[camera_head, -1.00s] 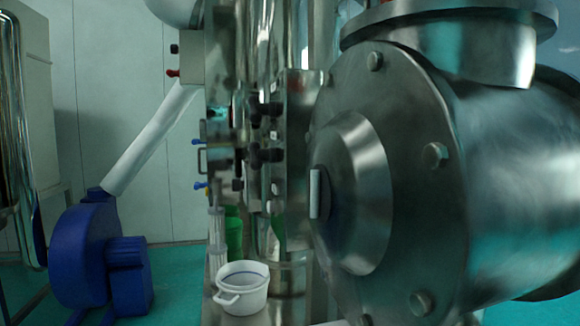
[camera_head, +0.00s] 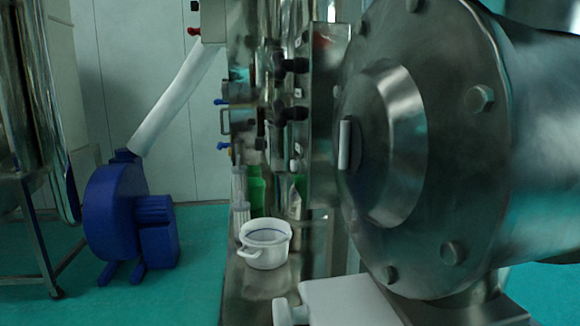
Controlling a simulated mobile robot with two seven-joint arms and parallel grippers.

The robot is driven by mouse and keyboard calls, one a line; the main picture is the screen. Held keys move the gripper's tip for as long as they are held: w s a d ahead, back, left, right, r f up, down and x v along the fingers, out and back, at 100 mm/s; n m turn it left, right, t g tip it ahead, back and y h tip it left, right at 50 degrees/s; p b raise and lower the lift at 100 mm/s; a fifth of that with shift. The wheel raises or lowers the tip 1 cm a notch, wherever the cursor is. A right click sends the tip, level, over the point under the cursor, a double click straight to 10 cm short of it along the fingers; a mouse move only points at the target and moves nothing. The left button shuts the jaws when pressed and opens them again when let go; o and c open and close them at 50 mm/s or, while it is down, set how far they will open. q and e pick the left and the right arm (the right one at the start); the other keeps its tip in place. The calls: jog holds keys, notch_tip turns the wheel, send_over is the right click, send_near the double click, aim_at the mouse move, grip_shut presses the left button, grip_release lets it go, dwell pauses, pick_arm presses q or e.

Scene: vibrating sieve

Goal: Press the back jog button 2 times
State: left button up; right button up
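A grey control box (camera_head: 213,22) is at the top, left of the middle, cut by the upper edge. A red knob (camera_head: 194,31) and a black knob (camera_head: 194,5) stick out from its left side. I cannot make out which part is the back jog button. Neither of my grippers is in view.
A large steel flanged drum (camera_head: 470,130) fills the right side, close to me. A white pot (camera_head: 265,247) stands on a steel ledge below several black valve knobs (camera_head: 292,65). A blue blower (camera_head: 115,210) is on the left. Open green floor (camera_head: 175,290) lies in front of it.

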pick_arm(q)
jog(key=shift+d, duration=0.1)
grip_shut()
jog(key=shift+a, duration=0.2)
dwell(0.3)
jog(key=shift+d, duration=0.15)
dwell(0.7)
